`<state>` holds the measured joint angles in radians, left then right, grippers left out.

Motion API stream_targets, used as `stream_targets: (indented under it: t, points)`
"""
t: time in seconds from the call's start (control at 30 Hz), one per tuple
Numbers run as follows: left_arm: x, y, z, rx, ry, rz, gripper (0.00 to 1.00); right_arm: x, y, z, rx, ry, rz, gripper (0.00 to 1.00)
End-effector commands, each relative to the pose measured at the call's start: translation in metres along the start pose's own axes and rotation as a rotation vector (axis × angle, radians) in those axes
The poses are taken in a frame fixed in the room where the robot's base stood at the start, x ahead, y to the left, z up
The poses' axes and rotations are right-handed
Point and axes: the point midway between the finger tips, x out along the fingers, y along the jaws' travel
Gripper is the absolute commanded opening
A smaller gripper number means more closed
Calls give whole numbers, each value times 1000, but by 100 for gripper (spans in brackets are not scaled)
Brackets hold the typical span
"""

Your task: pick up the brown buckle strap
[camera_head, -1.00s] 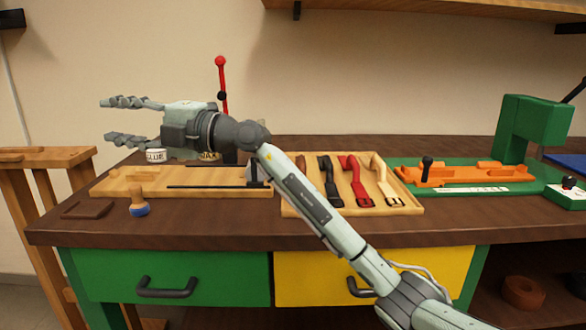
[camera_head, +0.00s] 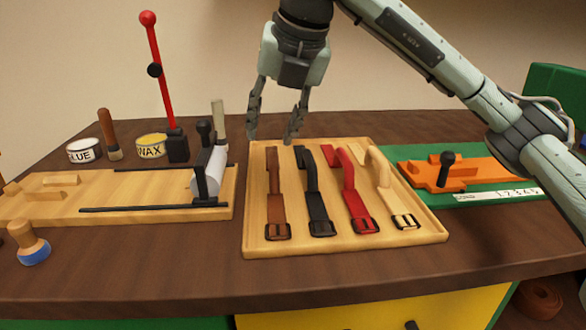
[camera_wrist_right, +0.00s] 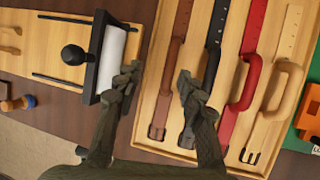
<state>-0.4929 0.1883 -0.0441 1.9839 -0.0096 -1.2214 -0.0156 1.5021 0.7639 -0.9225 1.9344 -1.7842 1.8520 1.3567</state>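The brown buckle strap (camera_head: 275,196) lies at the left end of a wooden tray (camera_head: 340,245), its dark buckle towards the front edge. It also shows in the right wrist view (camera_wrist_right: 172,75). My right gripper (camera_head: 272,135) is open and empty, pointing down above the tray's back left part. In the right wrist view its two fingers (camera_wrist_right: 158,85) are spread, with the brown strap lying beyond and between them, close to the right finger. I see no contact with the strap. My left gripper is not in view.
Black (camera_head: 313,190), red (camera_head: 352,190) and cream (camera_head: 388,185) straps lie beside the brown one. A roller jig (camera_head: 208,172) stands left of the tray, with a red-handled lever (camera_head: 162,80) behind it. An orange fixture (camera_head: 440,176) stands right.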

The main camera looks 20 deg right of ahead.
Motion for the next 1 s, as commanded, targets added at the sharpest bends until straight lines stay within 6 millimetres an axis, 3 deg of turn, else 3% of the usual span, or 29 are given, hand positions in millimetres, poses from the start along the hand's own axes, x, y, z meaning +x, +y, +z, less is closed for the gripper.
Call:
stream_targets:
  t: [0.1,0.6,0.9,1.0]
  points:
    - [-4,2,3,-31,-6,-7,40,9,-12,-6,0,11,-47,39]
    - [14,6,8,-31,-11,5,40,73,-17,-6,0,12,-44,39]
    - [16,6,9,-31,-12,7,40,80,-17,-5,1,10,-43,39]
    - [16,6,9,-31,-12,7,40,80,-17,-6,1,10,-42,29]
